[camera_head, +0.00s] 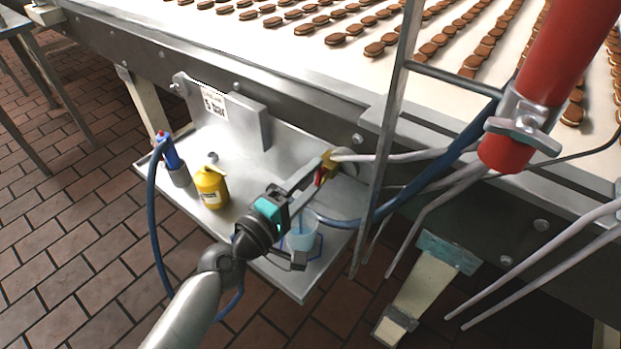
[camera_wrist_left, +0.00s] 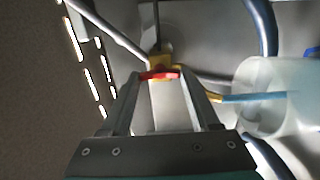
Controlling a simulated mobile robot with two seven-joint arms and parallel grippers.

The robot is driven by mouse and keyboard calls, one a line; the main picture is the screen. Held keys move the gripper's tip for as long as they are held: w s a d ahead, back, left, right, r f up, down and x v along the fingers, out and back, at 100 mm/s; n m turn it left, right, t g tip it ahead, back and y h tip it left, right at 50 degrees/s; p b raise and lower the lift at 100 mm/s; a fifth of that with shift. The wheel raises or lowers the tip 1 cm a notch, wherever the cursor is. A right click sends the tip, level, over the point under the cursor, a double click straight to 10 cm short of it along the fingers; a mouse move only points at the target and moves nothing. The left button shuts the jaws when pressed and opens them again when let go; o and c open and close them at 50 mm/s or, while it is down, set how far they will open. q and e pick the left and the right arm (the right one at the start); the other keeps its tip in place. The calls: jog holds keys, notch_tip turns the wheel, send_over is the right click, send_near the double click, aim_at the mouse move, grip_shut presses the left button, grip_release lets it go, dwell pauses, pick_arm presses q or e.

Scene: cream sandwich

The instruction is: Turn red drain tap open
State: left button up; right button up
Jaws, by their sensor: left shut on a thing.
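The red drain tap (camera_wrist_left: 158,75) is a small red handle on a yellow brass fitting (camera_wrist_left: 166,61) in the left wrist view. In the head view the yellow fitting (camera_head: 329,161) shows at the right of the metal shelf, with a bit of the red tap (camera_head: 320,177) between my fingers. My left gripper (camera_head: 318,168) reaches up to it from the lower left. Its fingertips (camera_wrist_left: 159,77) are shut on the red handle, which lies across between them. My right gripper is not in view.
A translucent cup (camera_head: 301,236) stands below my left gripper. Pipes, a ladder-like rail (camera_head: 388,130) and a red cylinder (camera_head: 545,85) crowd the right. A conveyor with biscuits lies above.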

pick_arm(q)
jog(key=o, duration=1.4)
jog(key=shift+c, duration=0.2)
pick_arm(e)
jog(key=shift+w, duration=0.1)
pick_arm(q)
jog(key=shift+s+a, duration=0.35)
jog(key=shift+s, duration=0.1)
jog(key=b+v, duration=0.5)
jog(key=v, duration=0.9)
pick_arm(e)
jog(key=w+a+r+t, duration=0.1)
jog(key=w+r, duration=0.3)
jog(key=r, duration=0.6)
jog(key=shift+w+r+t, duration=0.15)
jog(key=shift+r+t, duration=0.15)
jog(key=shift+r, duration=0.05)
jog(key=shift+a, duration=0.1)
